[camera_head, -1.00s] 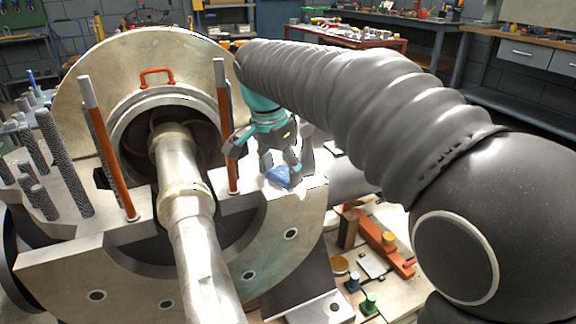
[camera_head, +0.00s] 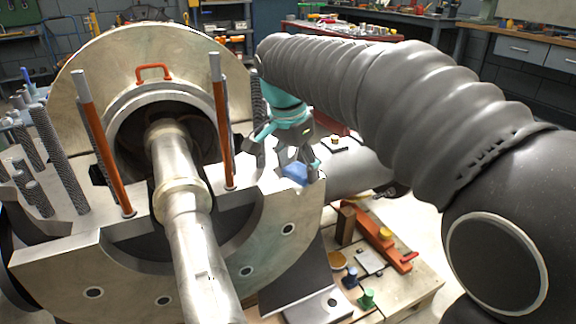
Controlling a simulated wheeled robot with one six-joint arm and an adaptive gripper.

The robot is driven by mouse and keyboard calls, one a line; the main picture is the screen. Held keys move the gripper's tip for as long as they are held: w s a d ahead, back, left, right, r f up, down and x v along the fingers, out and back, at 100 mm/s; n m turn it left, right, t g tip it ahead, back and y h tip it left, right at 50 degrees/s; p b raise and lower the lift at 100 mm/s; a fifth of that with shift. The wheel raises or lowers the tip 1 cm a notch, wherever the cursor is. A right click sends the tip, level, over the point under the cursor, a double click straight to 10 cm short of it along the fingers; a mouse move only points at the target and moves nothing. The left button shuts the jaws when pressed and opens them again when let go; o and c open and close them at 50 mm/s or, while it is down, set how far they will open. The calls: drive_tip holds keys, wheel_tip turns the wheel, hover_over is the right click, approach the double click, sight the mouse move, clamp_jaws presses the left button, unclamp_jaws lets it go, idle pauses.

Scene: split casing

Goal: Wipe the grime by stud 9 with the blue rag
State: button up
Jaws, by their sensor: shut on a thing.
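My gripper (camera_head: 292,165) is shut on the blue rag (camera_head: 296,174). It holds the rag low at the right end of the casing's flat joint face, close to the outer edge. I cannot tell whether the rag touches the metal. The split casing (camera_head: 50,262) is a large pale metal half-ring with threaded studs (camera_head: 58,160) standing on its left side. No stud number is readable, so I cannot tell which is stud 9. No grime is clearly visible; the face around the rag is partly hidden by my gripper.
Two orange-sleeved rods (camera_head: 108,165) (camera_head: 222,130) stand up from the face. A thick shaft (camera_head: 190,230) runs through the casing's middle. A wooden bench (camera_head: 415,285) at the lower right carries an orange tool (camera_head: 385,240) and small coloured parts.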

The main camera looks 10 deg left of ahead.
drive_tip(key=shift+w+d, duration=0.2)
drive_tip(key=shift+d, duration=0.15)
drive_tip(key=shift+s+d+r+b, duration=0.1)
drive_tip(key=shift+s+d+b, duration=0.25)
drive_tip(key=shift+s+d, duration=0.35)
drive_tip(key=shift+s+a, duration=0.7)
drive_tip(key=shift+a, duration=0.2)
drive_tip(key=shift+s+a, duration=0.65)
drive_tip(key=shift+a, duration=0.2)
drive_tip(key=p+v, duration=0.3)
drive_tip(key=p, duration=0.1)
drive_tip(key=w+p+v, duration=0.1)
drive_tip(key=v, duration=0.1)
drive_tip(key=shift+d+r+p, duration=0.3)
drive_tip(key=shift+r+p, duration=0.1)
drive_tip(key=shift+r, duration=0.05)
